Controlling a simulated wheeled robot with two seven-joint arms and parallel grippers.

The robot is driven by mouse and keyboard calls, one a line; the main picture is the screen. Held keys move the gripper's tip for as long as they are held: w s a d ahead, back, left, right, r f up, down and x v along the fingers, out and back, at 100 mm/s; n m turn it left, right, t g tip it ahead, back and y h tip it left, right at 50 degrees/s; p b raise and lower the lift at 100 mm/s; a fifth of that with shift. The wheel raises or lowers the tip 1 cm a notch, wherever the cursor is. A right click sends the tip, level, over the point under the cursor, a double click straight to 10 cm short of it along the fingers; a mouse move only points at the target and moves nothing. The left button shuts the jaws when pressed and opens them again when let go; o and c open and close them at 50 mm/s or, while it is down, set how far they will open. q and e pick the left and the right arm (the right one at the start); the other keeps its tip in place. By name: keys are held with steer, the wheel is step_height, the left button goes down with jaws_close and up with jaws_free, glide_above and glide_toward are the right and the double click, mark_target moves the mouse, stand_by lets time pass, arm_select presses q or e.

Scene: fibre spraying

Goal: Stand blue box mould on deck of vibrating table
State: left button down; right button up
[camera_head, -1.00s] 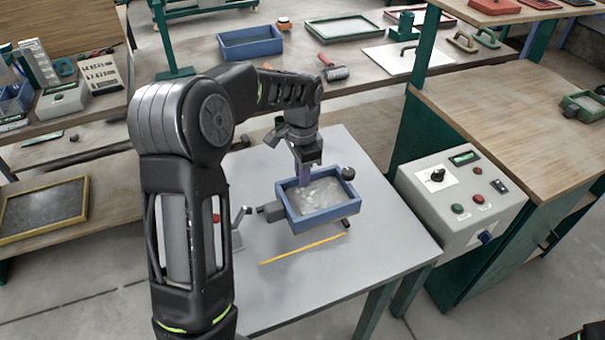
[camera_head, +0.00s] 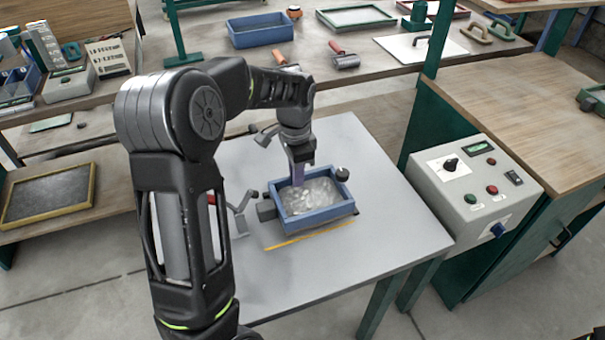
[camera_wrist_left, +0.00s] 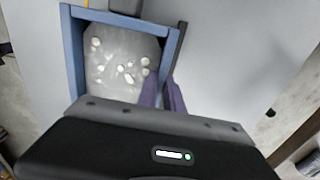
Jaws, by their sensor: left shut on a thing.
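The blue box mould (camera_head: 322,217) is upright, with a pale grey wet-looking fill inside. It is over the grey deck of the vibrating table (camera_head: 385,240), just behind a yellow line (camera_head: 290,241). I cannot tell whether its base touches the deck. My left gripper (camera_head: 297,179) points down and is shut on the mould's wall. In the left wrist view its purple fingers (camera_wrist_left: 163,93) straddle the wall, and the mould (camera_wrist_left: 74,52) shows pale round lumps in the fill. My right gripper is out of view.
A dark block (camera_head: 266,210) and a black knob (camera_head: 342,174) sit close beside the mould. A lever clamp (camera_head: 241,212) stands to the left. A control box (camera_head: 475,190) is at the deck's right. The deck's front and right are clear.

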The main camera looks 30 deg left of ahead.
arm_select(q)
steer(key=shift+w+f, duration=0.1)
steer(key=shift+f, duration=0.5)
steer(key=shift+f+b, duration=0.2)
steer(key=shift+b, duration=0.2)
steer(key=c, duration=1.5)
jaws_free()
steer(key=shift+o, duration=0.5)
steer(key=shift+f, duration=0.1)
steer(key=shift+r+b, duration=0.35)
steer(key=shift+r, duration=3.65)
steer(key=shift+r, duration=0.1)
